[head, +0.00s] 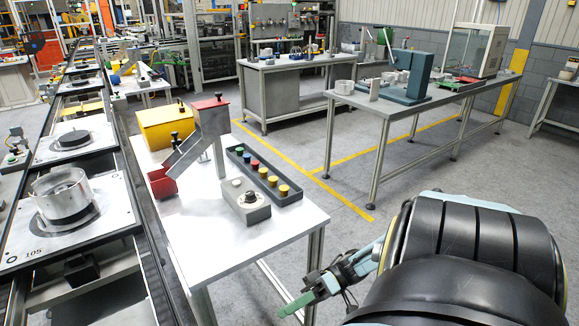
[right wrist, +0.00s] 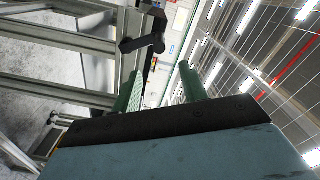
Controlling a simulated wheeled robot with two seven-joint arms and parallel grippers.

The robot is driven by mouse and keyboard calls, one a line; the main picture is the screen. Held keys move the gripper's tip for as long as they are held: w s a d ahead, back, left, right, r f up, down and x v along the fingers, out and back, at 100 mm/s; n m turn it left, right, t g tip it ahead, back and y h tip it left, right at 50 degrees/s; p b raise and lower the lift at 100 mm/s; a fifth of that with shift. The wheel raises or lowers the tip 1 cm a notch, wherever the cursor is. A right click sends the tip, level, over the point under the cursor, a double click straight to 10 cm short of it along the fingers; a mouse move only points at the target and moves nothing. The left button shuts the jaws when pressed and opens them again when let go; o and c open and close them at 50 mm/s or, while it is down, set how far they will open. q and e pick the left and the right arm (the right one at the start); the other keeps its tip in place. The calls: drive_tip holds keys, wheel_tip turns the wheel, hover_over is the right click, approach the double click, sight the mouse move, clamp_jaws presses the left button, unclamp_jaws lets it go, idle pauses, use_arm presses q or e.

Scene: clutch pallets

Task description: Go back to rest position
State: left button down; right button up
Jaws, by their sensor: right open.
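My right gripper (head: 298,302) is low in the head view, off the front right corner of the white worktable (head: 235,255), with its green fingers pointing left. In the right wrist view the two green fingers of the gripper (right wrist: 160,90) stand apart with nothing held between them. My right arm's black and pale blue links fill the lower right of the head view and hide the floor behind. My left arm and gripper do not show.
Grey floor (head: 345,225) is clear beyond the gripper.

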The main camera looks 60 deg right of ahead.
idle(0.3)
drive_tip(key=a+f+t+h+b, duration=0.3)
drive_tip(key=f+h, duration=1)
drive_tip(key=f, duration=1.5)
drive_tip(key=s+a+f+n+g+h+b, duration=0.1)
drive_tip(key=s+a+f+g, duration=0.4)
drive_tip(key=s, duration=0.5)
drive_tip(key=s+a+f+n+g+h+b, duration=0.1)
drive_tip(key=s+a+f+g, duration=0.3)
drive_tip(key=s+f, duration=0.5)
drive_tip(key=s+a+h, duration=0.1)
drive_tip(key=a, duration=0.1)
drive_tip(key=shift+s+a+g, duration=0.3)
drive_tip(key=shift+s+g, duration=0.05)
drive_tip(key=shift+g, duration=0.05)
drive_tip(key=shift+c, duration=0.7)
